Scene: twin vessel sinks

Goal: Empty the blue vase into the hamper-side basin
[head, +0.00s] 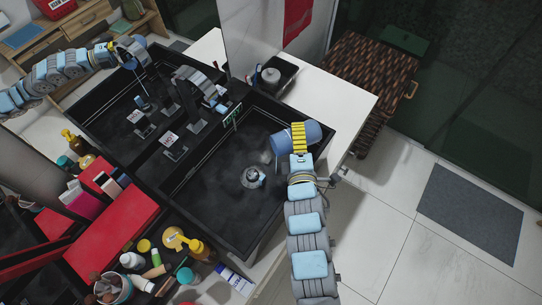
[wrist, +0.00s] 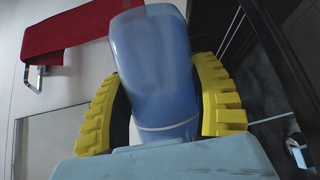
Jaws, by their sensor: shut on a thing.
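The blue vase (head: 314,132) lies nearly on its side in the air above the right rim of the black basin (head: 215,205). This basin is the one nearer the brown woven hamper (head: 375,75). My gripper (head: 299,138) has its yellow fingers shut around the vase. In the wrist view the vase (wrist: 155,65) stands between the two yellow fingers of my gripper (wrist: 165,80). The left end of the vase points over the basin. A pale, blurred patch shows just below that end; I cannot tell if it is water. The inside of the vase is hidden.
A round drain (head: 253,178) is in the basin floor. Bottles and jars (head: 165,260) crowd the counter at the lower left, beside a red box (head: 110,240). A black tray with a jar (head: 272,76) stands behind. The white counter right of it is clear.

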